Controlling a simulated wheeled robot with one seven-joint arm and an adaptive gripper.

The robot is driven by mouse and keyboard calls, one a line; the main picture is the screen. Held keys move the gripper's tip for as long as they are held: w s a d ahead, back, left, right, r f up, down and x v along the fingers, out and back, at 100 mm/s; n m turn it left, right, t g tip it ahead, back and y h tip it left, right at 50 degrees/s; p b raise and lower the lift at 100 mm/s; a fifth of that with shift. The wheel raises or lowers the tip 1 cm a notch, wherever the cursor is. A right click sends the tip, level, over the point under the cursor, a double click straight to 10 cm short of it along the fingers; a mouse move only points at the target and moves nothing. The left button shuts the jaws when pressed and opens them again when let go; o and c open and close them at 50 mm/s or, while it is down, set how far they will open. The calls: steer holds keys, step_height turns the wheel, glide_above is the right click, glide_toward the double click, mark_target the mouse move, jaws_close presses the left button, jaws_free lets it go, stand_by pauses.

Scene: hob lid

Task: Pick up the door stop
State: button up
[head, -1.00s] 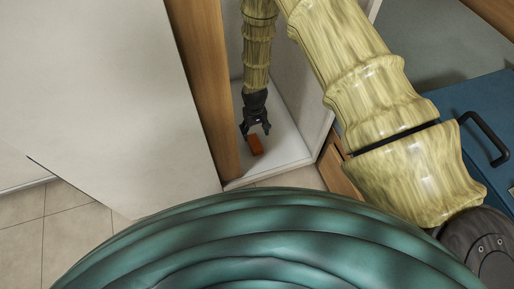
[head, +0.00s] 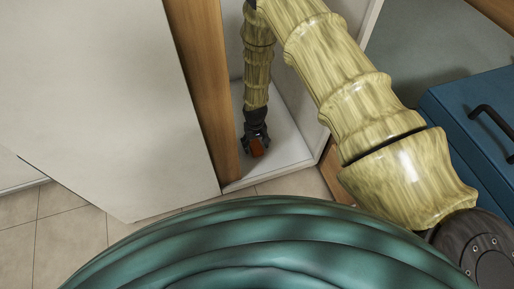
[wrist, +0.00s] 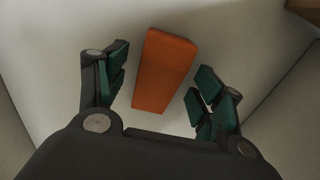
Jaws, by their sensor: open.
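The door stop (head: 257,149) is a small orange-red block. It rests on the white floor of a narrow open cabinet in the head view. In the wrist view the door stop (wrist: 165,70) lies between the two fingers, with its near end reaching down between them and its far end beyond the tips. My gripper (head: 256,143) points down at it and is open. In the wrist view my gripper (wrist: 160,85) shows a gap on both sides of the block, wider on the left. I cannot tell the height of the fingertips above the cabinet floor.
The white cabinet floor (head: 290,153) is clear around the block. A wooden edge (head: 205,90) and a large white panel (head: 110,90) stand to the left. The cabinet's right wall (head: 310,110) is close to my arm. A blue box with a black handle (head: 470,110) stands at the right.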

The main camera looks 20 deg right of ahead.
steer(key=shift+f, duration=0.35)
steer(key=c, duration=1.1)
steer(key=shift+c, duration=0.2)
